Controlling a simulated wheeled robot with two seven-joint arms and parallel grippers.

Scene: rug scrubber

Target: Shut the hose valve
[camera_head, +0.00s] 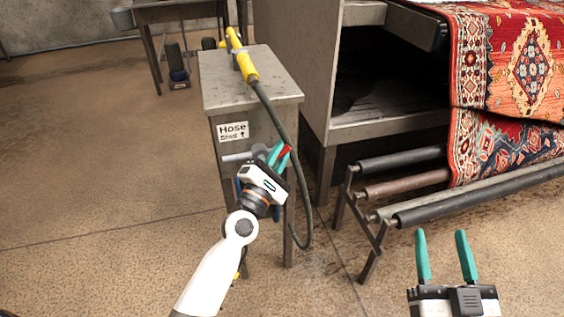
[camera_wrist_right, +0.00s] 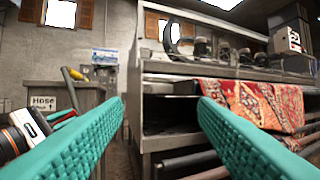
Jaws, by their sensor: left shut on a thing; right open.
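The hose valve's red lever (camera_head: 286,150) shows only in part between the teal fingers of my left gripper (camera_head: 278,156), at the side of a grey metal stand (camera_head: 228,97). My left gripper is shut on it, and the fingers hide most of it. A grey pipe (camera_head: 238,156) runs beside it. A label (camera_head: 233,131) on the stand reads "Hose Shut" with an up arrow; it also shows in the right wrist view (camera_wrist_right: 43,103). A dark hose (camera_head: 287,135) hangs from a yellow nozzle (camera_head: 243,62) on the stand. My right gripper (camera_head: 442,240) is open and empty.
A metal rack (camera_head: 318,75) stands right of the stand, with a patterned red rug (camera_head: 505,60) draped over it. Several rollers (camera_head: 400,160) stick out low in front of the rack. The concrete floor at the left is clear.

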